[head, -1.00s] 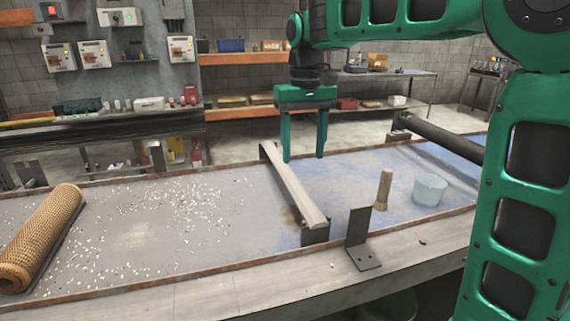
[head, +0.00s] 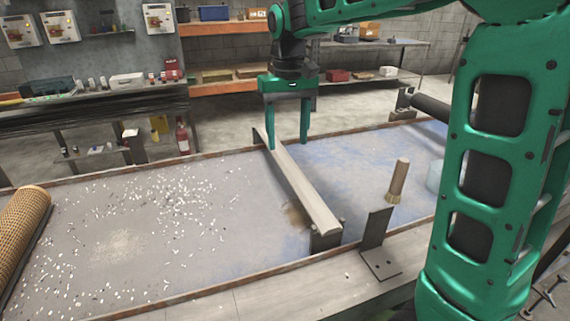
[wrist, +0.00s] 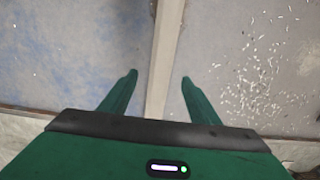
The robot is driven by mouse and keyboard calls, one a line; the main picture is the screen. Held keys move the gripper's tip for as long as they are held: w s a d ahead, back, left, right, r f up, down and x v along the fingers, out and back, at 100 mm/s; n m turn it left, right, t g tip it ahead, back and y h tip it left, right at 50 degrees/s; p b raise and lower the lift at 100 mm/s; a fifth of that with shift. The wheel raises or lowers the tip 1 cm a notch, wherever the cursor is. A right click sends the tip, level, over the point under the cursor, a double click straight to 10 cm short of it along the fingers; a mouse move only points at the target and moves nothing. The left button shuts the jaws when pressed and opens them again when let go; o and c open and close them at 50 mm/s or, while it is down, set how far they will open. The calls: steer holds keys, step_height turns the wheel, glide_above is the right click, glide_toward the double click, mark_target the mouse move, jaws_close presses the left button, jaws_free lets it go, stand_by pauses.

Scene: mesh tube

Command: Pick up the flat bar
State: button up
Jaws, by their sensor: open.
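The flat bar (head: 305,190) is long, pale and narrow. It lies across the table from the back edge to a dark support near the front edge. My gripper (head: 287,145) is open and empty, pointing down at the bar's far end. In the wrist view, the bar (wrist: 167,40) runs between the two green fingers (wrist: 160,77), with a gap on each side. The fingers do not visibly touch it. How high the fingertips are relative to the bar is hard to tell.
A mesh tube (head: 22,225) lies at the left, near scattered pale chips. The table between bar and tube is flat.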

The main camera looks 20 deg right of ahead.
mark_target(287, 161)
steer(key=shift+a+f, duration=0.1)
steer(key=shift+f, duration=2.7)
steer(key=shift+r, duration=0.1)
jaws_close()
